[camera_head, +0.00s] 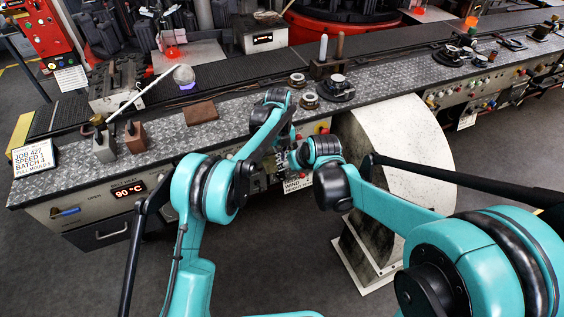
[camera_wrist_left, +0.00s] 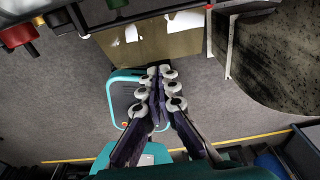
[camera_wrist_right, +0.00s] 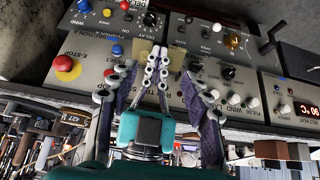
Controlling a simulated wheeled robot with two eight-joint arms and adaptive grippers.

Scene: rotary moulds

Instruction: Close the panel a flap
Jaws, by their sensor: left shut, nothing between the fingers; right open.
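A tan board (camera_wrist_left: 172,40) with white patches shows at the top of the left wrist view; it may be the flap, but I cannot tell for sure. My left gripper (camera_wrist_left: 158,72) is shut and empty, its fingertips appearing just below that board; touching or apart is unclear. My right gripper (camera_wrist_right: 157,85) is open and empty, facing the control panel (camera_wrist_right: 80,90) with its knobs and buttons. My left gripper also shows between the right fingers in the right wrist view (camera_wrist_right: 157,55). In the head view my arms hide most of this part of the panel.
A large pale curved housing (camera_head: 395,135) stands right of my grippers, beside the bench. A red emergency-stop button (camera_wrist_right: 64,64) sticks out of the panel. The bench top (camera_head: 230,125) holds several small tools. The grey floor (camera_wrist_left: 70,100) is clear in front.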

